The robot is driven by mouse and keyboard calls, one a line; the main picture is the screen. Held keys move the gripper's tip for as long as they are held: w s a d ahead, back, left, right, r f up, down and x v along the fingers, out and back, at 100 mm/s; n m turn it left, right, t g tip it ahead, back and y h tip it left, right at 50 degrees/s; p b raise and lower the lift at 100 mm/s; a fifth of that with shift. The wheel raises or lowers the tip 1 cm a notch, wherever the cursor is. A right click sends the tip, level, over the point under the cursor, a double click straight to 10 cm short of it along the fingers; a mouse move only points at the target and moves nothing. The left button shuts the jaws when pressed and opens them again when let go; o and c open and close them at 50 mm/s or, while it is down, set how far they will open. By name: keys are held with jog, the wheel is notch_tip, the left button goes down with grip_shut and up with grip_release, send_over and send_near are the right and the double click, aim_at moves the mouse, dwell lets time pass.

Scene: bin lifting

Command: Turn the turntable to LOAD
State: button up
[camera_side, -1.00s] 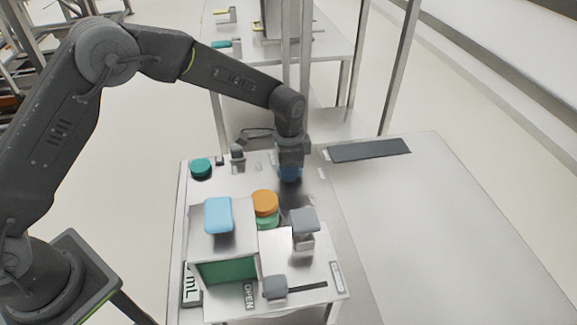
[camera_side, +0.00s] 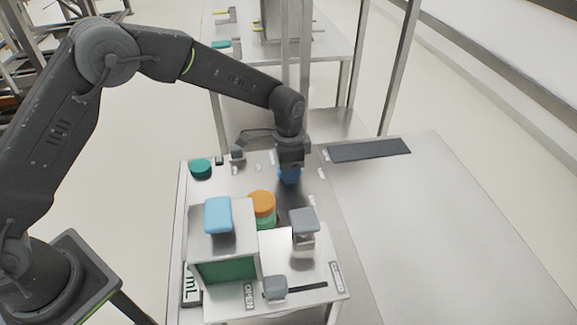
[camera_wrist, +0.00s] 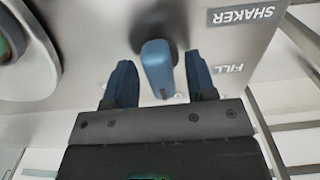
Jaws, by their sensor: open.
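A blue handle (camera_wrist: 158,68) stands between the fingers of my gripper (camera_wrist: 160,82) in the wrist view, with a gap on each side. My gripper is open, one finger to the left and one to the right of the handle. In the side view my gripper (camera_side: 289,175) points down at the back of the bench, and its blue tips and the handle cannot be told apart. An orange round piece (camera_side: 262,202) sits over a green one (camera_side: 265,223). I cannot tell which part is the turntable, and no LOAD label is readable.
A metal box (camera_side: 236,240) with a light-blue block (camera_side: 218,214) on top stands in front. A grey-topped post (camera_side: 304,221) and a grey slider knob (camera_side: 275,287) are near it. SHAKER (camera_wrist: 243,15) and FILL (camera_wrist: 228,69) labels show. The right bench is mostly clear.

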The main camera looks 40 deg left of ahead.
notch_tip(320, 180, up, 14)
dwell(0.6)
jog(key=shift+f, duration=0.1)
jog(key=s+a+r+n+t, duration=0.35)
jog(key=s+a+r, duration=0.45)
jog(key=s+r, duration=0.4)
jog(key=s+a+f+n+t, duration=0.1)
jog(key=s+a+f+n, duration=0.1)
jog(key=s, duration=0.6)
jog(key=s+a+f+n+t, duration=0.1)
jog(key=s+a+f+n, duration=0.1)
jog(key=s, duration=0.7)
jog(key=shift+a+n, duration=0.3)
jog(key=shift+n, duration=0.45)
